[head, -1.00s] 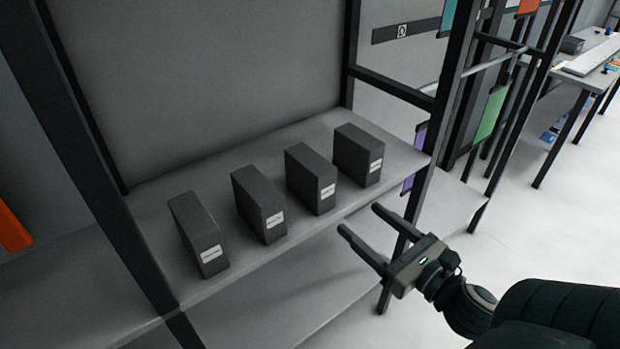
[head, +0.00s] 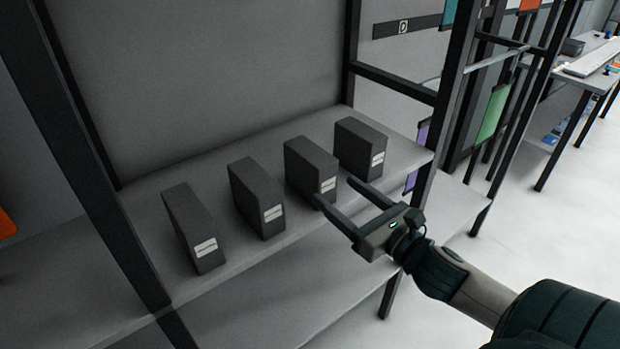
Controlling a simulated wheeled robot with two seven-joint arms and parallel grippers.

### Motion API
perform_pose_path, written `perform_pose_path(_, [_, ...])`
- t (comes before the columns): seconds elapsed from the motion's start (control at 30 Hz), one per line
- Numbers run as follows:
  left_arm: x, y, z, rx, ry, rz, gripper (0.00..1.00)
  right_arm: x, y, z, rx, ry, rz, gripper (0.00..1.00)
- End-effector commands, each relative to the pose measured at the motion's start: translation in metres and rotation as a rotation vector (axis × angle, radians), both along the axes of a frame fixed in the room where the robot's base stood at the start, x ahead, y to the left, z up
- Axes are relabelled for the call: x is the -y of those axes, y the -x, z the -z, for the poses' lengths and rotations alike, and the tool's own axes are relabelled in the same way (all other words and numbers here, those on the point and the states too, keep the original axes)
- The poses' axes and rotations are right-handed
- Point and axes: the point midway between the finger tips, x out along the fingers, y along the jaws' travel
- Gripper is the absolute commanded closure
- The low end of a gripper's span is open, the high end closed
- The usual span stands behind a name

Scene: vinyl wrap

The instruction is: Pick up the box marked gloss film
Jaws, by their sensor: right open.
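Several dark grey boxes with small white labels stand upright in a row on a grey shelf (head: 240,262). They are a far-left box (head: 186,222), a second box (head: 254,192), a third box (head: 308,160) and a far-right box (head: 358,142). The label print is too small to read, so I cannot tell which one is marked gloss film. My right gripper (head: 332,190) is open and empty, with its fingertips just in front of the third box, near its label. I cannot tell whether they touch it. My left gripper is not in view.
A black rack post (head: 424,190) rises at the shelf's right end, close to my right gripper. Another post (head: 98,190) stands at the left. A lower shelf (head: 330,292) lies beneath. A table (head: 580,75) stands at the far right, with open floor before it.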

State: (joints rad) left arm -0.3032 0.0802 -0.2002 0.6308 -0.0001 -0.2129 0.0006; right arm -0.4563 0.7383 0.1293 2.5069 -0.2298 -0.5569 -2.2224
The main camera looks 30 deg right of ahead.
Motion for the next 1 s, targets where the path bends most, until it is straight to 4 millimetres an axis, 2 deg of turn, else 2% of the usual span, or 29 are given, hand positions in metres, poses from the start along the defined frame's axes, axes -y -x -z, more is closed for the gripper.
perform_pose_path(0.03, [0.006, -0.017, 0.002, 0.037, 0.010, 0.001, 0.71, 0.000, -0.005, 0.001, 0.004, 0.002, 0.000, 0.34])
perform_pose_path(0.2, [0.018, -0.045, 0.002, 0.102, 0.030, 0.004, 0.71, -0.001, -0.020, 0.001, 0.002, 0.003, 0.000, 0.34])
perform_pose_path(0.3, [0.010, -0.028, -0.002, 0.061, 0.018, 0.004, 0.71, -0.001, -0.031, -0.003, 0.001, 0.001, 0.002, 0.34])
perform_pose_path(0.43, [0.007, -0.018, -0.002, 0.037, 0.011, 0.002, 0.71, -0.002, -0.039, -0.002, 0.001, 0.000, 0.002, 0.34])
perform_pose_path(1.0, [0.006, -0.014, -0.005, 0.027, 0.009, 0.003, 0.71, -0.002, -0.048, -0.002, 0.000, 0.000, 0.001, 0.34])
